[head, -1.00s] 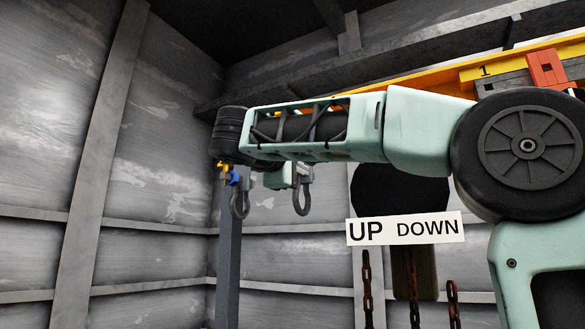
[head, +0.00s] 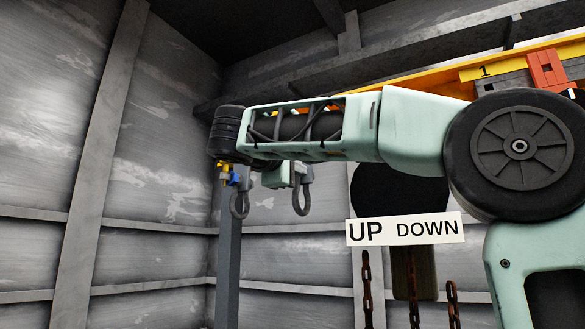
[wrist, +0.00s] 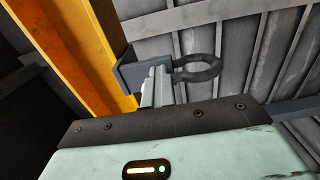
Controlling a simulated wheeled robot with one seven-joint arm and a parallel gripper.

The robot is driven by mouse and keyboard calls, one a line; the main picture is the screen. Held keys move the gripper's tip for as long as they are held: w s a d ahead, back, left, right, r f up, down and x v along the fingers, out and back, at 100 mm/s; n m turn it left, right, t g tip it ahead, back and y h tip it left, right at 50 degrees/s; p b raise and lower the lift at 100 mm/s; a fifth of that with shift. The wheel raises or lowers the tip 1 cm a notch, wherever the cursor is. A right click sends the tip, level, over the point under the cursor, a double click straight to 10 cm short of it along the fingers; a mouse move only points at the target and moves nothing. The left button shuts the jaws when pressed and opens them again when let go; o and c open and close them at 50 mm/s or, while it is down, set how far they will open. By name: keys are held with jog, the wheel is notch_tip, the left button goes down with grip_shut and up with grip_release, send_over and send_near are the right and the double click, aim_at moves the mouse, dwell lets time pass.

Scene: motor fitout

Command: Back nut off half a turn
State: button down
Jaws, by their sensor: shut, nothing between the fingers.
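My gripper (wrist: 160,88) shows in the wrist view as two grey fingers close together, with nothing seen held. They reach up beside a dark grey bracket (wrist: 137,68) and a grey ring-shaped fitting (wrist: 203,68), overlapping them in the picture. I cannot tell whether they touch. In the head view my gripper's pale green body (head: 277,178) hangs below the forearm, just left of a grey shackle (head: 302,200). A second grey shackle (head: 240,206) hangs further left, below small blue and yellow parts (head: 231,176). I cannot make out the nut itself.
A yellow beam (head: 440,84) with a red block (head: 547,70) runs overhead at right; a yellow beam (wrist: 75,40) also fills the wrist view's left. An "UP DOWN" sign (head: 405,229) and rusty chains (head: 413,290) hang below my arm. Grey panelled walls (head: 150,180) enclose the left.

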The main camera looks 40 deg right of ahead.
jog(key=shift+r, duration=1.15)
jog(key=v, duration=0.6)
jog(key=shift+s+r+b, duration=0.15)
jog(key=shift+s+b, duration=0.15)
jog(key=shift+b, duration=0.05)
